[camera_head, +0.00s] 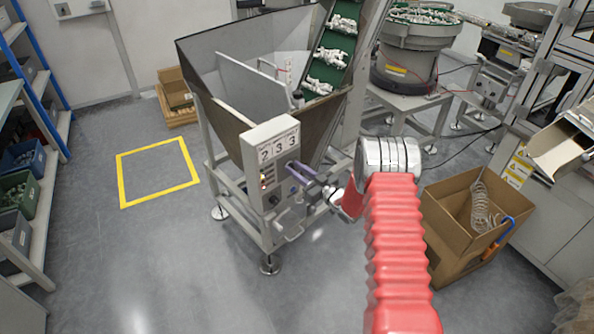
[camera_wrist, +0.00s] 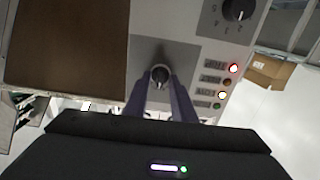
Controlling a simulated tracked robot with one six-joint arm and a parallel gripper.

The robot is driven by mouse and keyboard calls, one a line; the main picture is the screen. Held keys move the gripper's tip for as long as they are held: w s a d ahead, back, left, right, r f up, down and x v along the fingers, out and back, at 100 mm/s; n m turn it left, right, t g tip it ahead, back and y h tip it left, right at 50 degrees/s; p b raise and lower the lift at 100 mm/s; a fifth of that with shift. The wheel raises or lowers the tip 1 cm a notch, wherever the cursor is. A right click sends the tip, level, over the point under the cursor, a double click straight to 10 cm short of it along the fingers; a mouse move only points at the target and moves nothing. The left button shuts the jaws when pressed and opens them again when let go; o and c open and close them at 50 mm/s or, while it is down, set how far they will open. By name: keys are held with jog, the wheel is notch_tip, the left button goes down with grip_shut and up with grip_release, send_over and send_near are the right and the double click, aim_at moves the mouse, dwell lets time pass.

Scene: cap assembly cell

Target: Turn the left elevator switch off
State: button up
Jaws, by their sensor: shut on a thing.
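A grey control box (camera_head: 271,143) with a panel of switches and lamps is mounted on the front of the hopper elevator frame. In the wrist view, a dark rotary switch knob (camera_wrist: 160,73) stands on a grey square plate (camera_wrist: 181,54). My gripper (camera_wrist: 161,80) is shut on this knob, with one purple finger on each side of it. In the head view my gripper (camera_head: 296,171) reaches the panel from the right; the held knob is hidden there.
The hopper (camera_head: 255,90) rises behind the box. An open cardboard box (camera_head: 470,212) stands on the right. A yellow floor square (camera_head: 122,181) lies on clear floor to the left.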

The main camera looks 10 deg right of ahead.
jog(key=shift+d, duration=0.1)
jog(key=n, duration=0.8)
jog(key=shift+n, duration=0.3)
jog(key=shift+f, duration=0.1)
dwell(0.4)
jog(key=o, duration=1)
jog(key=shift+a, duration=0.2)
jog(key=shift+s, duration=0.1)
jog(key=v, duration=1.3)
jog(key=shift+s+d, duration=0.15)
jog(key=shift+s, duration=0.2)
